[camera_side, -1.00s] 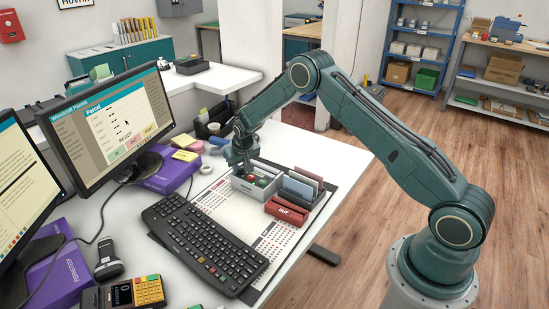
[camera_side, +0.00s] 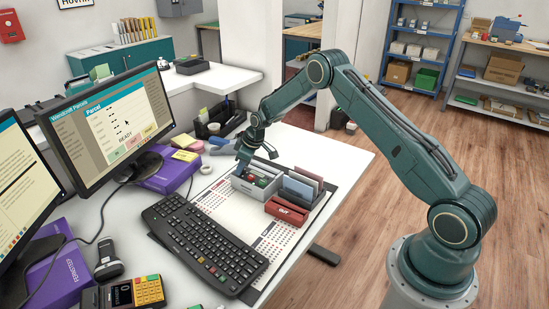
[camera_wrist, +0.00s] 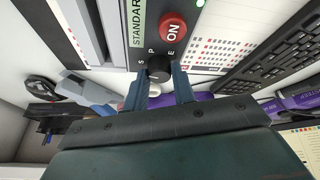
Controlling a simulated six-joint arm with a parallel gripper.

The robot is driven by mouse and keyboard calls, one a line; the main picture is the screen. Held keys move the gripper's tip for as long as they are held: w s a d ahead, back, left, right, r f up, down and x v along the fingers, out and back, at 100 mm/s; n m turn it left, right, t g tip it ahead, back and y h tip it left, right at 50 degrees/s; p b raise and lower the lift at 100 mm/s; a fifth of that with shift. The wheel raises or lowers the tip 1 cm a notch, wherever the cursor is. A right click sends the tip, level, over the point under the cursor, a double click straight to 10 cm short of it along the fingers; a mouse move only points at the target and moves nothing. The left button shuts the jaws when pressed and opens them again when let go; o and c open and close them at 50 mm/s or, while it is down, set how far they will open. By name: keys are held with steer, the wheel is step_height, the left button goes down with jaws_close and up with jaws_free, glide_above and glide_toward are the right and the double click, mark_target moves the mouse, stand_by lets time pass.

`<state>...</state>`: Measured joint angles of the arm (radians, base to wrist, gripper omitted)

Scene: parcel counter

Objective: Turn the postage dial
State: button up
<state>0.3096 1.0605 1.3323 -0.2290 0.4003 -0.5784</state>
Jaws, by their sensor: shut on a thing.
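In the side view my gripper (camera_side: 241,168) reaches down, tilted, to the left end of the grey unit (camera_side: 262,191). The dial is too small and covered to make out there. A red ON button (camera_wrist: 172,25) sits beside the dial, near a green STANDARD label (camera_wrist: 137,24).
A red OUT holder (camera_side: 287,211) and upright dividers (camera_side: 302,186) stand right of the unit. A black keyboard (camera_side: 205,244) lies in front, and a monitor (camera_side: 112,124) and purple box (camera_side: 170,172) stand left. The white counter behind the unit is partly clear.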

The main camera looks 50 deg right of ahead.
mark_target(257, 175)
steer(key=shift+d+n+y, duration=0.1)
steer(key=shift+n+y, duration=0.3)
steer(key=shift+n, duration=0.6)
steer(key=o, duration=1)
steer(key=shift+r, duration=0.1)
steer(key=v, duration=1.3)
steer(key=shift+r, duration=0.35)
